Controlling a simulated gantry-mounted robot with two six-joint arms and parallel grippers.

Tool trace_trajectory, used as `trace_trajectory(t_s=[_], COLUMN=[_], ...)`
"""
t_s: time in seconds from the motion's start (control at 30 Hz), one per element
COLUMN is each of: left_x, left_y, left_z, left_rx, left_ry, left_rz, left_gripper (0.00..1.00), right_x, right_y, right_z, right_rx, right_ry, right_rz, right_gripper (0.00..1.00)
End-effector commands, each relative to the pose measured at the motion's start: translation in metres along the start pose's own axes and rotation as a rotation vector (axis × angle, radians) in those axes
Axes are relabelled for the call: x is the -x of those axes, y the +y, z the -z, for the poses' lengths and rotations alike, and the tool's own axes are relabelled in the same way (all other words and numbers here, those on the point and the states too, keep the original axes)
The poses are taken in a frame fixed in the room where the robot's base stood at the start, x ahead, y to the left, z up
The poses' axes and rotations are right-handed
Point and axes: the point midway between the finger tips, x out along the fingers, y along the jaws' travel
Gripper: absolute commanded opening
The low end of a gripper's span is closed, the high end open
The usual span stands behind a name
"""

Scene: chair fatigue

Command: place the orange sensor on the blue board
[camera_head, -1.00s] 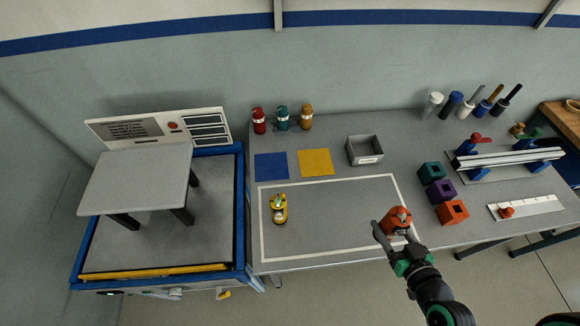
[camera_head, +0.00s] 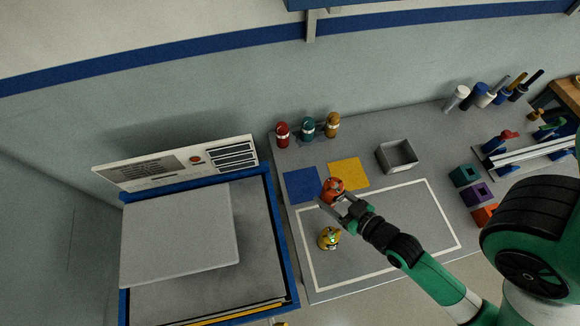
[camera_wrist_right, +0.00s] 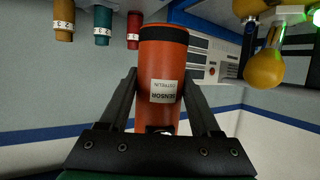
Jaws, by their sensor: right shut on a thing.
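The orange sensor (camera_head: 333,188) is held in my right gripper (camera_head: 338,201), near the right edge of the blue board (camera_head: 300,184) in the head view. The board lies flat on the table beside the yellow board (camera_head: 350,173). The sensor seems raised above the table; the exact height cannot be told. My left gripper does not show.
A yellow device (camera_head: 329,238) stands inside the white outline near the gripper. Red (camera_head: 282,135), teal (camera_head: 307,128) and ochre (camera_head: 332,125) cylinders stand behind the boards. A grey bin (camera_head: 397,156) is to the right. A chair-like platform (camera_head: 180,235) is at left.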

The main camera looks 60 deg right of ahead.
Motion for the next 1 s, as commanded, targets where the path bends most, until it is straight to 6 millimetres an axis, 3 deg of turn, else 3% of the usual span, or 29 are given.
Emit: trace_trajectory(t_s=[0.1, 0.27, 0.47, 0.73, 0.9, 1.0], left_x=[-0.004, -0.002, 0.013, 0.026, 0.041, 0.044], left_y=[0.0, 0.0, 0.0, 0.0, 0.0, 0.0], left_z=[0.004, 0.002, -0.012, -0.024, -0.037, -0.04], left_rx=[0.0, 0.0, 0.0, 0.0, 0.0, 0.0], left_ry=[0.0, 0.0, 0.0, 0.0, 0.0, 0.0], left_rz=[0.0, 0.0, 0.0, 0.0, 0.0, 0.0], left_gripper=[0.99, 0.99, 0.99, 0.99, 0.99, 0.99], right_x=[0.003, 0.001, -0.019, -0.094, -0.136, -0.149], right_y=[-0.011, -0.012, -0.005, 0.014, 0.022, 0.025], right_z=[0.005, 0.004, -0.002, 0.0, -0.026, -0.032], right_rx=[0.018, 0.02, 0.012, 0.019, 0.019, 0.02], right_ry=[0.002, 0.002, 0.002, 0.008, 0.002, 0.003], right_rz=[0.043, 0.047, 0.035, 0.045, 0.046, 0.046], right_gripper=[0.01, 0.01, 0.01, 0.01, 0.01, 0.01])
